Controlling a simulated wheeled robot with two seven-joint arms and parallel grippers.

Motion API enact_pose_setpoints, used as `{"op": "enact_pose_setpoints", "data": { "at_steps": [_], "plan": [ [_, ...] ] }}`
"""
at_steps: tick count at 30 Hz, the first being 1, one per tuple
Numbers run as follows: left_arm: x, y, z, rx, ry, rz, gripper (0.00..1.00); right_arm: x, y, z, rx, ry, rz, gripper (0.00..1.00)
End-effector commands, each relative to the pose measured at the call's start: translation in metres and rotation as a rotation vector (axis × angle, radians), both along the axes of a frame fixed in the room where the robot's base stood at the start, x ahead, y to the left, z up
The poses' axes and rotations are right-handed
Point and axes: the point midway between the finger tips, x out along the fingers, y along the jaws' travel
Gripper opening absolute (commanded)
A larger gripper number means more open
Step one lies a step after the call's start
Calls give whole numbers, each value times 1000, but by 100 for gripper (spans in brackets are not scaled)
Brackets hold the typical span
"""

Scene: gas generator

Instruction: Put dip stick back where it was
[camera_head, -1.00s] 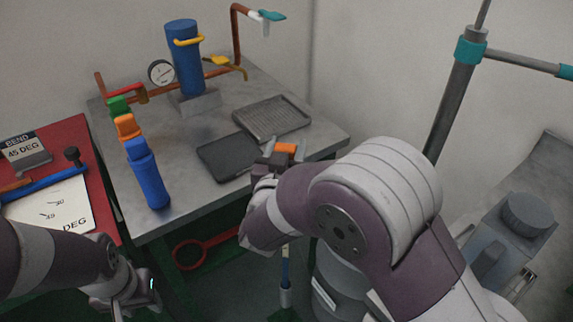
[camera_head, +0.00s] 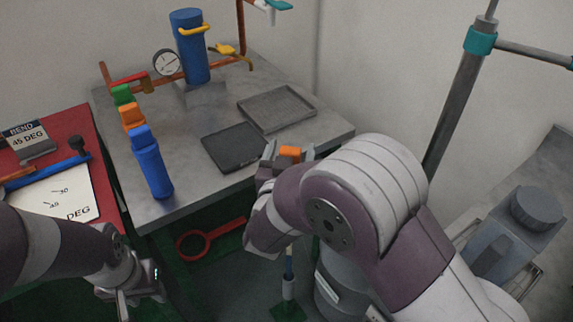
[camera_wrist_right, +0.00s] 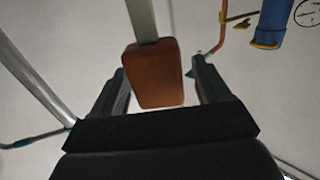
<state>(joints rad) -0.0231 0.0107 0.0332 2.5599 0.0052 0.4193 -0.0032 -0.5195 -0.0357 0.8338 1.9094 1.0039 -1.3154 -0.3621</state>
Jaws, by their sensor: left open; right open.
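The dip stick appears as a brown-orange handle (camera_wrist_right: 153,76) with a pale grey-green flat strip running up out of the picture in the right wrist view. My right gripper (camera_wrist_right: 160,72) is open, with one finger on each side of the handle. I see a gap at the right finger; contact at the left finger is unclear. My left gripper (camera_head: 135,303) is open and empty at the lower left. The stick's far end is hidden in the head view.
The metal table (camera_head: 190,195) holds a blue cylinder (camera_head: 192,55), a gauge (camera_head: 166,63), a dark pad (camera_head: 234,147) and a grey tray (camera_head: 277,108). Blue, orange and green handles line its left side. A grey pole (camera_head: 450,120) stands right. A red ring-ended tool (camera_head: 195,246) lies below.

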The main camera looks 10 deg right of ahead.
Motion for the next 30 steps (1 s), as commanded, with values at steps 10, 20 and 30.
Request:
{"op": "enact_pose_setpoints", "data": {
  "at_steps": [10, 20, 30],
  "plan": [
    [0, 0, 6, 0, 0, 0, 43, -73, 35, 2, -1, 0, 7, 76],
    [0, 0, 8, 0, 0, 0, 43, -77, 52, -15, 103, 121, 102, 76],
    [0, 0, 8, 0, 0, 0, 43, -131, 3, -101, 331, 1114, 442, 76]
  ]
}}
